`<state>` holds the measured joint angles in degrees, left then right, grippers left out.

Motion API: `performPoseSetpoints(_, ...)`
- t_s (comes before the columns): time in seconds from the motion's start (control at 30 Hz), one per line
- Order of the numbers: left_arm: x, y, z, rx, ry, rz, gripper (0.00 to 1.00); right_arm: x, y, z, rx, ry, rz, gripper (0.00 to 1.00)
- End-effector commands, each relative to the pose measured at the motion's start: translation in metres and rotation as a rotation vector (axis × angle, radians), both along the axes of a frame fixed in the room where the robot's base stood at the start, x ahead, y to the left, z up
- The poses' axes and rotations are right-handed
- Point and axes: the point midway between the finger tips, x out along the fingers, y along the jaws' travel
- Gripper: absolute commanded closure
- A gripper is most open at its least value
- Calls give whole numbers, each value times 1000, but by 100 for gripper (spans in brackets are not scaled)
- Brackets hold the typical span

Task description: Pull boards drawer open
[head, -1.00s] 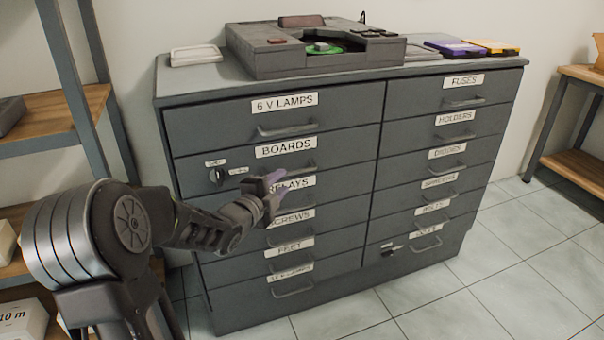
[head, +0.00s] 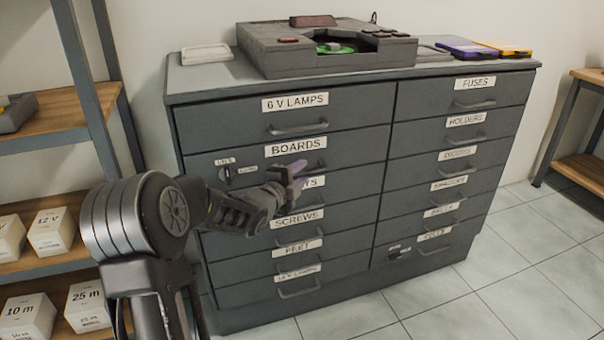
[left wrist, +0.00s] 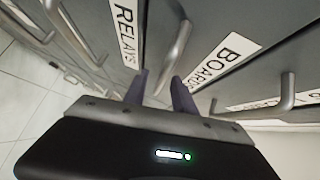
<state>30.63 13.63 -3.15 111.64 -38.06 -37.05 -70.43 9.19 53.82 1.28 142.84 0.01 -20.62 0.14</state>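The boards drawer (head: 352,150) is a grey drawer front, second from the top in the left column, and looks shut. Its white BOARDS label (head: 296,147) also shows in the left wrist view (left wrist: 222,60). My left gripper (head: 298,172) is in front of this drawer, its purple fingers over the handle area and partly hiding the RELAYS label below. In the left wrist view the two fingers (left wrist: 160,82) are apart, with the boards handle (left wrist: 176,50) just beyond and between them. I cannot tell whether they touch it. My right gripper is in neither view.
A lock knob (head: 225,176) sits at the boards drawer's left end. A grey player (head: 320,45) stands on the cabinet top. A shelf with white boxes (head: 50,232) stands at left. Tiled floor in front of the cabinet is clear.

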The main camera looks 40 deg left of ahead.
Motion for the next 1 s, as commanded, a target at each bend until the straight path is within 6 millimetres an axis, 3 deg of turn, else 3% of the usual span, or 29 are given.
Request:
performPoseSetpoints(0.17,13,2,-2,0,-1,-1,68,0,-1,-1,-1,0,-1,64)
performPoseSetpoints(0.43,14,2,-2,-1,-1,0,69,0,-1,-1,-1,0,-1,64)
performPoseSetpoints(0.8,14,2,-2,-1,0,0,99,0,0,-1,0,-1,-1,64)
performPoseSetpoints(1.0,14,2,-2,-1,0,0,100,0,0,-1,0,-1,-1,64)
